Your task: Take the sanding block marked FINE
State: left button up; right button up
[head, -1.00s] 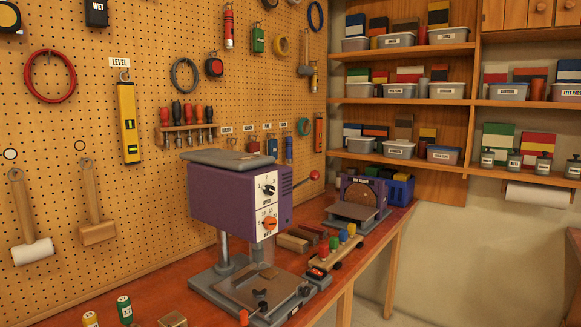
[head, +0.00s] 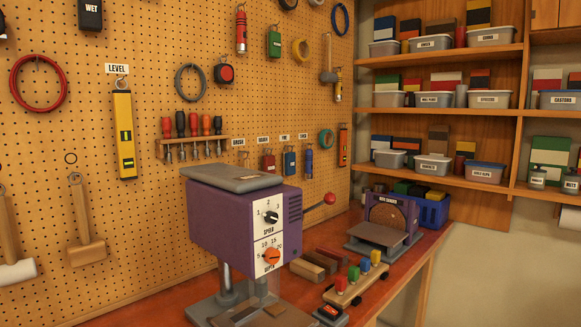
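No block's FINE marking is clearly readable in the head view. Neither gripper is in view.
A purple drill press (head: 235,215) stands at the front of the bench. Shelves (head: 440,112) hold labelled bins. Floor right of the bench looks clear.

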aim_at(289, 162)
jog(key=i+l+u, duration=0.15)
jog(key=u, duration=0.85)
jog(key=i+l+u, duration=0.15)
jog(key=l+u, duration=0.3)
jog(key=l, duration=0.35)
jog(key=l+u, duration=0.4)
jog(key=l, duration=0.45)
jog(key=i, duration=0.05)
